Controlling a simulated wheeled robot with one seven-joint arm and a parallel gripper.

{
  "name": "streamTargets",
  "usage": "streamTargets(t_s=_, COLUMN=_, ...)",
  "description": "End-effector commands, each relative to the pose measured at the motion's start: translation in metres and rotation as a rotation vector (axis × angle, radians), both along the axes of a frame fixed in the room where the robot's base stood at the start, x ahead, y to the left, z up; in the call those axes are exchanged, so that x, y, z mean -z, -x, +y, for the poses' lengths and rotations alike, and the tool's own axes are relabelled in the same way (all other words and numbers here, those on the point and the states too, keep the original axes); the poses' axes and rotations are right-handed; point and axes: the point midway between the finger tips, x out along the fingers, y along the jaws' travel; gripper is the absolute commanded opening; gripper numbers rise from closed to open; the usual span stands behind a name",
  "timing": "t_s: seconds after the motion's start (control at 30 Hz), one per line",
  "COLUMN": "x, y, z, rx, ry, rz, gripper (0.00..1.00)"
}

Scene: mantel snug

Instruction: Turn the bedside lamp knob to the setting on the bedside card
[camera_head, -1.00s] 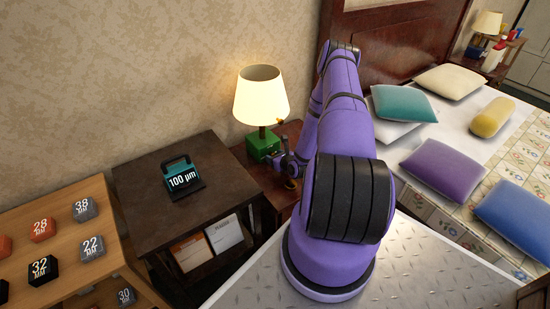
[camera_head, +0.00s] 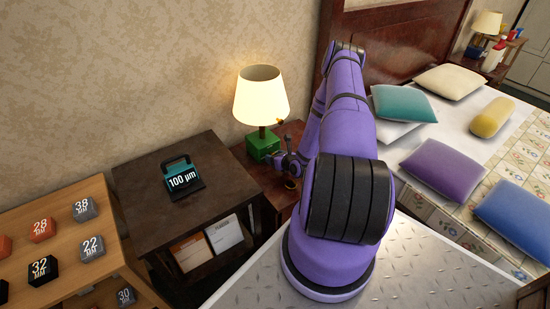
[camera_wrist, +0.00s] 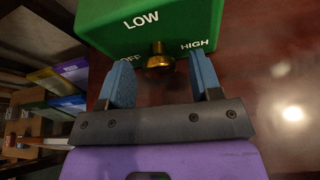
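The bedside lamp (camera_head: 262,97) has a lit cream shade and a green box base (camera_head: 263,144), and stands on a dark wooden bedside table. In the wrist view the green base (camera_wrist: 190,22) shows the labels OFF, LOW and HIGH. A small brass knob (camera_wrist: 158,56) sticks out below LOW, between OFF and HIGH; its exact pointing is hard to tell. My gripper (camera_wrist: 163,78) is open, its two blue fingers apart on either side of the knob's line, just short of the knob. It also shows small beside the lamp base in the head view (camera_head: 287,160).
A dark side table (camera_head: 185,205) carries a teal block marked 100 µm (camera_head: 182,178); a white card (camera_head: 224,234) and an orange-topped card (camera_head: 190,251) stand below. A wooden rack (camera_head: 110,240) with numbered blocks is at left. The bed (camera_head: 455,150) with pillows is at right.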

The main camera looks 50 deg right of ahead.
Motion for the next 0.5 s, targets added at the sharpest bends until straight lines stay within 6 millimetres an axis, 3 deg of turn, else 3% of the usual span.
streamTargets(t_s=0.3, x=-0.001, y=0.002, z=0.0, rx=0.0, ry=0.0, rz=0.001, gripper=0.58)
streamTargets(t_s=0.5, x=-0.01, y=0.024, z=0.004, rx=0.001, ry=0.0, rz=0.001, gripper=0.58)
